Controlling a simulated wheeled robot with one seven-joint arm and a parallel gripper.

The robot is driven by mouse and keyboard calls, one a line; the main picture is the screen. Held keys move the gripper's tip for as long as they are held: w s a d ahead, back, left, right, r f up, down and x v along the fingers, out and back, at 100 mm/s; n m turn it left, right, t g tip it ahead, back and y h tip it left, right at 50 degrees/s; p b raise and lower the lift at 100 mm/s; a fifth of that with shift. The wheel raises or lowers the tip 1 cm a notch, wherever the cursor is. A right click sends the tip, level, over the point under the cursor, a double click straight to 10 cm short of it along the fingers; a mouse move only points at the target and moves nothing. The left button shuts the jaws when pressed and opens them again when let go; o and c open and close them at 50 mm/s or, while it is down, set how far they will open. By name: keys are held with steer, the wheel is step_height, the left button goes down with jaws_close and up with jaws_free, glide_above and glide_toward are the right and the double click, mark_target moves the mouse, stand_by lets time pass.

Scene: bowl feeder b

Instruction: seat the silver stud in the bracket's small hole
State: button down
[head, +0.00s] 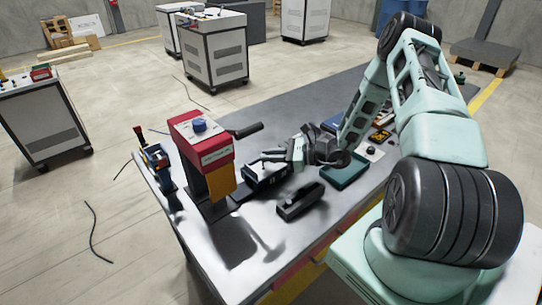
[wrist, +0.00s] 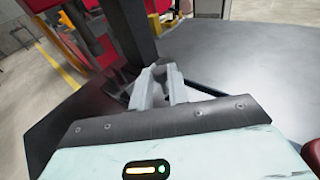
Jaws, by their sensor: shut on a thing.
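My gripper (head: 268,158) reaches in from the right over the table, beside the red and orange press. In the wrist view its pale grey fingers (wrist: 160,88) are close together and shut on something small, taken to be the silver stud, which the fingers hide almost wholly. A dark block-like fixture (head: 262,181) stands just below the fingers in the head view. I cannot tell whether this is the bracket, and no small hole can be made out. I cannot tell whether the held piece touches anything.
The press (head: 203,150) with a blue knob and a black handle stands left of my gripper. A black block (head: 300,202) lies in front, and a green tray (head: 346,172) lies to the right. A small blue and red device (head: 155,160) stands by the left edge.

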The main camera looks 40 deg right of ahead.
steer(key=shift+f+b, duration=0.6)
steer(key=shift+f, duration=0.15)
steer(key=shift+r, duration=0.15)
steer(key=shift+r+p, duration=0.3)
steer(key=shift+p, duration=0.05)
steer(key=shift+f, duration=0.3)
stand_by(1.9)
steer(key=shift+r, duration=0.25)
stand_by(1.2)
steer(key=shift+f, duration=0.4)
stand_by(0.5)
steer(key=shift+r, duration=0.2)
steer(key=shift+r+p, duration=0.25)
steer(key=shift+p, duration=0.05)
